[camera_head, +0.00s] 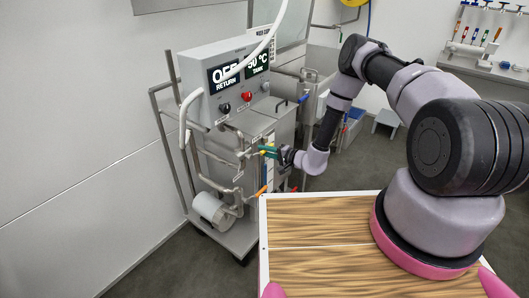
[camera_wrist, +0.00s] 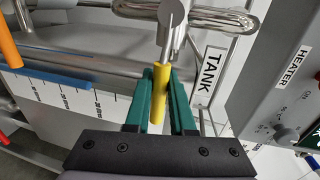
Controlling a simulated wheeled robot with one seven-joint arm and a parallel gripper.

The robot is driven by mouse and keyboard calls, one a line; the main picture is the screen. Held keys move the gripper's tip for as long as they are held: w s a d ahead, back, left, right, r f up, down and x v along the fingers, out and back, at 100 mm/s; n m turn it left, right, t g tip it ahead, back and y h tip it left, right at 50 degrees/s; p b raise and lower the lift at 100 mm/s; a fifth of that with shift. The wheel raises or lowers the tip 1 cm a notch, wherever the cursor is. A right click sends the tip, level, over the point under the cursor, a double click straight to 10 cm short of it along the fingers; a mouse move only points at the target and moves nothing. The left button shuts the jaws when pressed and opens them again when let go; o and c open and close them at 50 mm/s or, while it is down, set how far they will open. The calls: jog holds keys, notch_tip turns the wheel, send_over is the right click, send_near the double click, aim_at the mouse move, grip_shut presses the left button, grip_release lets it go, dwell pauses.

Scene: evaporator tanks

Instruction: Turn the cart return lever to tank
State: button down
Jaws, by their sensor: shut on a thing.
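The cart (camera_head: 225,130) stands to the left of centre, with a grey control box (camera_head: 228,85) on top. Its display reads OFF, RETURN and 50 °C, TANK. The return lever has a yellow handle (camera_wrist: 160,92) on a metal valve stem, seen in the wrist view. My gripper (camera_wrist: 163,95) has green fingers shut on the yellow handle, one on each side. The gripper also shows at the cart's front in the head view (camera_head: 268,152). A TANK label (camera_wrist: 208,77) sits just right of the lever.
A HEATER panel (camera_wrist: 285,90) is at the right. Steel pipes (camera_wrist: 130,8) run close above the fingertips. A sink (camera_head: 312,100) stands behind the cart.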

jog(key=c, duration=0.8)
grip_release()
jog(key=shift+o, duration=0.2)
jog(key=shift+d, duration=0.15)
jog(key=v, duration=1)
jog(key=shift+s+d, duration=0.2)
jog(key=shift+s, duration=0.05)
jog(key=shift+r, duration=0.15)
